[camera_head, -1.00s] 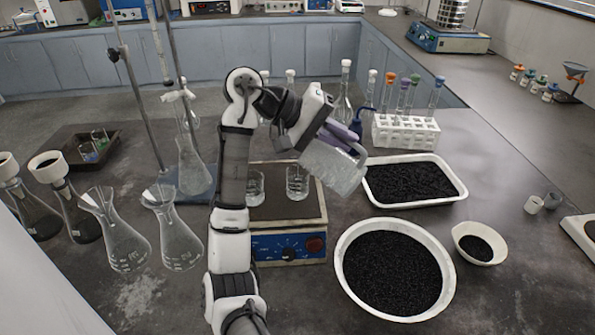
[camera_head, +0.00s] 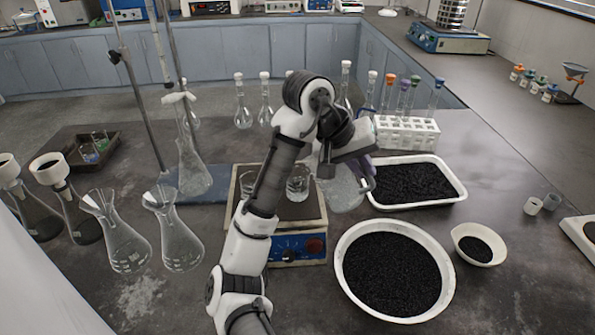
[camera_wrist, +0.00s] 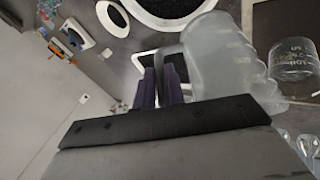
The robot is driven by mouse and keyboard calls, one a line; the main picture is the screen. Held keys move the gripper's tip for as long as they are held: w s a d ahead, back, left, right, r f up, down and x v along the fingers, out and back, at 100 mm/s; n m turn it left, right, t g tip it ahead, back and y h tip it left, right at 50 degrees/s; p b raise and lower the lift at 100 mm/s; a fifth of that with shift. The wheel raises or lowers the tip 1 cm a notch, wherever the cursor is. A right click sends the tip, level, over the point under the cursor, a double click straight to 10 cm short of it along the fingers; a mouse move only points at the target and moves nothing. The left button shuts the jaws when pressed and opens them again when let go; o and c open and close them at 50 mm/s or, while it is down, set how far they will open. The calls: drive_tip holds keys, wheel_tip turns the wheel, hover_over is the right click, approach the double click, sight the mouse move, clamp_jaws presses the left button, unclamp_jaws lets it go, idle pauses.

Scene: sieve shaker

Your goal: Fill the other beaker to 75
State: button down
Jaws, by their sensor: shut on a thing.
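My gripper (camera_wrist: 170,85) is shut on the handle of a clear pitcher (camera_wrist: 222,58). In the head view the pitcher (camera_head: 346,188) is held at the right edge of the hot plate (camera_head: 290,212), partly hidden by my arm. Two glass beakers stand on the plate. The right beaker (camera_head: 297,186) is close to the pitcher; it also shows at the right of the wrist view (camera_wrist: 292,62). The left beaker (camera_head: 249,184) is partly covered by my arm. The liquid level in either beaker is too small to read.
A tray of black granules (camera_head: 462,190) and a white bowl of granules (camera_head: 345,262) lie to the right. A test tube rack (camera_head: 405,138) stands behind. Flasks (camera_head: 122,240) and a stand (camera_head: 140,105) are at the left.

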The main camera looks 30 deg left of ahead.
drive_tip(key=d+f+m+y+p, duration=0.1)
drive_tip(key=d+f+y+p, duration=0.1)
drive_tip(key=d+f+y, duration=0.2)
drive_tip(key=shift+w+d+f+g+y, duration=0.4)
drive_tip(key=shift+d+y, duration=0.4)
drive_tip(key=shift+y, duration=0.2)
drive_tip(key=shift+s, duration=0.15)
